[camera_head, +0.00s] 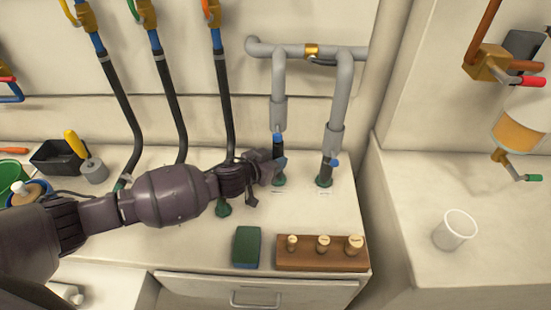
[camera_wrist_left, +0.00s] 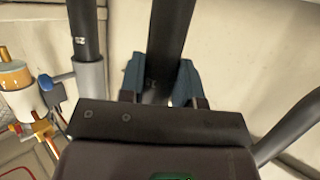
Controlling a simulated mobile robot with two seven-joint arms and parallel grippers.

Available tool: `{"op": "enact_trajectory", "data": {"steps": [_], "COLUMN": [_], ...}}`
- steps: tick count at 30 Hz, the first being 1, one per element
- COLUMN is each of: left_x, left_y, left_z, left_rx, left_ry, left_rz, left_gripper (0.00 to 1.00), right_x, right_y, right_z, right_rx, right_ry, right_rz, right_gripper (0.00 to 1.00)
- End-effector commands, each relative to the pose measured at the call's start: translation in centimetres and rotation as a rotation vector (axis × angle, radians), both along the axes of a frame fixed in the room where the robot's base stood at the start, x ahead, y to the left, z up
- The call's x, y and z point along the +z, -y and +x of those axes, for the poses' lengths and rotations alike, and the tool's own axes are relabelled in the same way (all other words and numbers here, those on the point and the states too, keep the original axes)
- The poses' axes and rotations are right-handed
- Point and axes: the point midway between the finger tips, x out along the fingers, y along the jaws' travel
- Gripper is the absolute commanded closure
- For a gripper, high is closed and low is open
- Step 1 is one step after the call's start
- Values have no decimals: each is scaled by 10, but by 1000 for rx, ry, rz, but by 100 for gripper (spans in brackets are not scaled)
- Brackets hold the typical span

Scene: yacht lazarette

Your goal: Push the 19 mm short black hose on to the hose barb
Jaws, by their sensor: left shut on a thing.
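My left gripper (camera_head: 277,166) reaches in from the left and is shut on a short black hose (camera_head: 277,148), which hangs below the left grey pipe. In the left wrist view the black hose (camera_wrist_left: 171,38) stands between the two teal fingers of the gripper (camera_wrist_left: 162,82). A green hose barb (camera_head: 279,180) stands on the bench just below the gripper. The fingers hide the lower end of the hose, so I cannot tell whether it touches the barb. My right gripper is not in view.
A second short black hose (camera_head: 328,165) stands by another green fitting (camera_head: 323,181) close to the right. A long black hose (camera_head: 226,110) runs down to the left. A green sponge (camera_head: 247,246) and a wooden block with plugs (camera_head: 320,261) lie at the bench front.

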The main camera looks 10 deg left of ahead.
Motion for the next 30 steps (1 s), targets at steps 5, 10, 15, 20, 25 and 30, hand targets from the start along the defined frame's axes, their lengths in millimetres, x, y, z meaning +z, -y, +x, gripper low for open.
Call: {"op": "enact_trajectory", "data": {"steps": [5, 10, 15, 20, 25, 30], "left_x": [-1, -1, 0, 0, 11, 20], "left_y": [0, 0, 0, 0, -14, -29], "left_z": [0, 0, 0, 0, -23, -50], "left_rx": [1, 1, 1, 0, 2, 2], "left_ry": [-2, -1, -1, 0, 0, 0], "left_rz": [1, 1, 1, 0, 1, 2], "left_gripper": [44, 39, 39, 39, 39, 39], "right_x": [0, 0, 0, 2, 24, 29], "right_y": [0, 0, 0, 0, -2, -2], "right_z": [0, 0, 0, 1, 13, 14], "right_rx": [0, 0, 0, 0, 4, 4], "right_ry": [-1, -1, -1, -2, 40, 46], "right_rz": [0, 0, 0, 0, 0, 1], "right_gripper": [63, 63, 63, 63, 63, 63]}}
